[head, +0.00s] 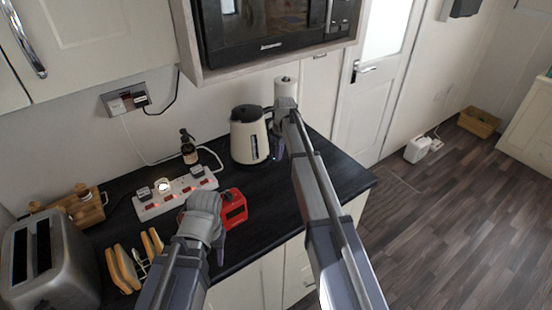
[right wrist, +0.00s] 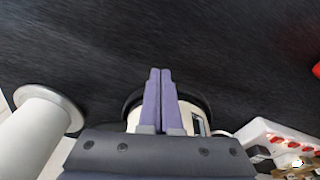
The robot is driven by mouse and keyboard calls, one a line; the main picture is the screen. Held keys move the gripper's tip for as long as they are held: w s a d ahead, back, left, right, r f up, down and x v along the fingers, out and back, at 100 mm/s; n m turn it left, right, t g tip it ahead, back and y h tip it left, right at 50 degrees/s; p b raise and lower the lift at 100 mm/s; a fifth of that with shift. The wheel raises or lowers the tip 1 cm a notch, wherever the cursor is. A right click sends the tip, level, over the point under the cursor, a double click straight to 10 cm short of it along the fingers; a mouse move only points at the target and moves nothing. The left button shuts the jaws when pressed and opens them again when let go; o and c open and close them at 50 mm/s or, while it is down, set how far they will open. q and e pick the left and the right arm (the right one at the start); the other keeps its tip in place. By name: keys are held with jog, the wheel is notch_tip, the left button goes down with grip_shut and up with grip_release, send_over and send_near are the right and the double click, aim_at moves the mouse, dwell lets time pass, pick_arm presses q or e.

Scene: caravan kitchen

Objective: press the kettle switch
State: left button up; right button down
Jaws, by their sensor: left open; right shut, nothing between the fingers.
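The cream and black kettle (head: 247,138) stands upright on the dark worktop below the microwave. Its switch cannot be made out in either view. My right gripper (head: 278,149) is shut and empty, pointing down close beside the kettle's right side in the head view. In the right wrist view its fingers (right wrist: 158,72) lie together in front of the kettle (right wrist: 133,117), hiding much of it; I cannot tell whether they touch it. My left gripper (head: 219,252) is open, low over the front of the worktop, left of and nearer than the kettle, partly hidden by its own wrist.
A paper towel roll (head: 287,88) stands behind my right gripper. The toaster (head: 45,262) and toast rack (head: 125,270) are near left. The microwave (head: 270,30) overhangs the worktop.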

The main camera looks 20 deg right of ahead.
pick_arm(q)
jog(key=shift+s+r, duration=0.1)
jog(key=shift+r, duration=0.35)
pick_arm(e)
jog(key=shift+s+d+r, duration=0.25)
jog(key=shift+s+d, duration=0.1)
jog(key=shift+s, duration=0.15)
jog(key=shift+s+d+r, duration=0.2)
jog(key=shift+s+d, duration=0.1)
jog(key=shift+s, duration=0.15)
jog(key=shift+w, duration=0.1)
pick_arm(q)
notch_tip(320, 180, up, 8)
jog(key=p, duration=0.8)
jog(key=shift+f, duration=0.15)
pick_arm(e)
notch_tip(320, 180, up, 8)
jog(key=shift+s+d+f, duration=0.2)
jog(key=shift+s+d, duration=0.05)
jog(key=shift+s, duration=0.1)
